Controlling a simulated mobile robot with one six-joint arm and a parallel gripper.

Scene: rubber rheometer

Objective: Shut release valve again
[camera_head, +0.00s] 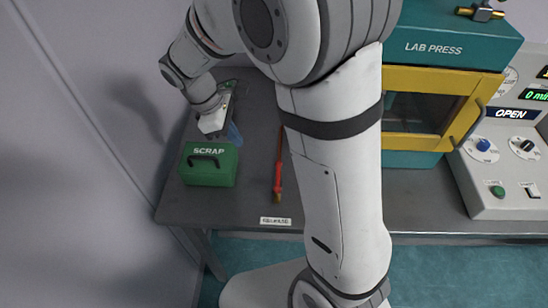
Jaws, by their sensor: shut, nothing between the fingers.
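A brass fitting (481,12), which looks like the release valve, sits on top of the teal lab press (450,45) at the top right. Its upper part is cut off by the picture edge, and I cannot tell if it is open or shut. My gripper (214,124) is at the far left, above and behind the scrap box, well away from the press. It is shut and empty, though its fingers show small. My own arm hides the press's left side.
The green scrap box (208,172) stands at the table's left end. A bluish item (235,134) is behind it. A red-handled tool (278,178) lies near a label (275,221). The press's yellow-framed door (430,80) appears closed. A control panel (510,170) reads OPEN.

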